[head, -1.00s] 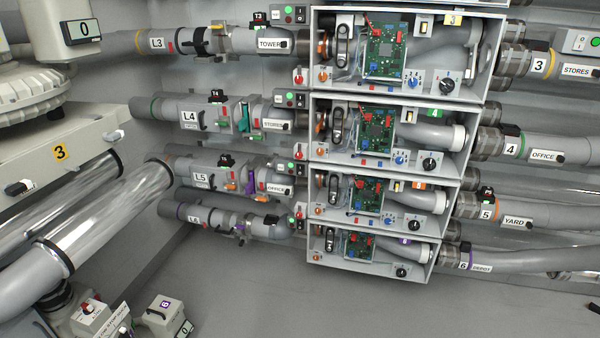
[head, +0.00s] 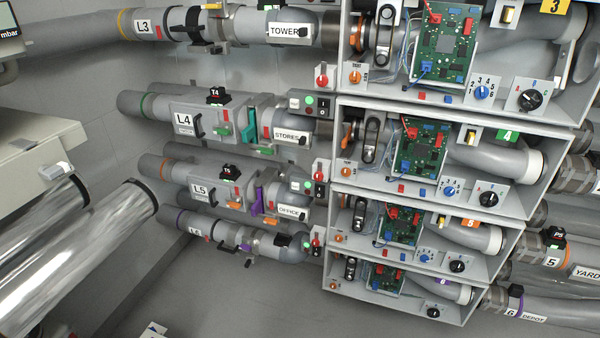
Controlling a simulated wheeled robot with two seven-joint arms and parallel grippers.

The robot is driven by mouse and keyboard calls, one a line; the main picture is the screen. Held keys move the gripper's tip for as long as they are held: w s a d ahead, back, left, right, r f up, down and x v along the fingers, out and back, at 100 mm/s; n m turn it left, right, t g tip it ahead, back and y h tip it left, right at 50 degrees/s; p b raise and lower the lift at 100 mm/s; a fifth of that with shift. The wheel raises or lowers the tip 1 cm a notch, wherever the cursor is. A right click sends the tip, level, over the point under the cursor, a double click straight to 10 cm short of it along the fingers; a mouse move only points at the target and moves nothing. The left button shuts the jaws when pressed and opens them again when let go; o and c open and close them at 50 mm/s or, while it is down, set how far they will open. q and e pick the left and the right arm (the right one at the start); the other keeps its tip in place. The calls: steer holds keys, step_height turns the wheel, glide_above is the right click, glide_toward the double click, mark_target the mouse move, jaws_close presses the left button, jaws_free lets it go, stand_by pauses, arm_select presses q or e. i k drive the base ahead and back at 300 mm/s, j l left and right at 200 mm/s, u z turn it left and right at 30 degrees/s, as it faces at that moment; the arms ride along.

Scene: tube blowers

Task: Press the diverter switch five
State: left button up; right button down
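The open box with the orange 5 tag (head: 469,223) is third from the top in the right-hand stack. Inside are a green circuit board (head: 402,224), an upright dark oval plate (head: 359,216) and a small pale rocker (head: 441,220). Along its lower front are a blue knob (head: 426,257) and a black knob (head: 457,266). A small panel with a green light and a dark switch (head: 319,189) stands left of it, near the OFFICE pipe. No readable label shows which control is the diverter switch. Neither gripper is in view.
Similar boxes, with a green 4 tag (head: 507,136) above and a purple 6 tag (head: 440,282) below, crowd the box. Pipe L5 (head: 200,189) runs in from the left. Shiny pipes (head: 85,265) fill the lower left.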

mark_target(319, 189)
steer(key=i+l+u, duration=0.15)
steer(key=i, duration=0.4)
steer(key=i+l+u, duration=0.15)
steer(key=i+l, duration=0.2)
steer(key=i, duration=0.15)
